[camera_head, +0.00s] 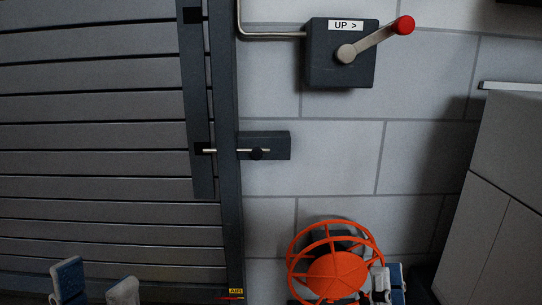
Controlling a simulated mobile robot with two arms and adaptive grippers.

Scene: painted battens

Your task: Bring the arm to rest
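My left gripper (95,287) shows at the bottom left, in front of the slatted shutter. Its two blue-and-white fingers stand apart with nothing visible between them. My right gripper (388,284) shows at the bottom, at the right edge of an orange round cage-like thing (337,273). Only part of this gripper shows, and I cannot tell whether it touches or grips the orange thing. The arms themselves are below the picture.
The grey slatted shutter (95,105) fills the left. A bolt (235,151) crosses its dark frame. A dark box (325,68) labelled "UP >" carries a crank with a red knob (404,25), pointing up right. A pale cabinet (500,190) stands at right.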

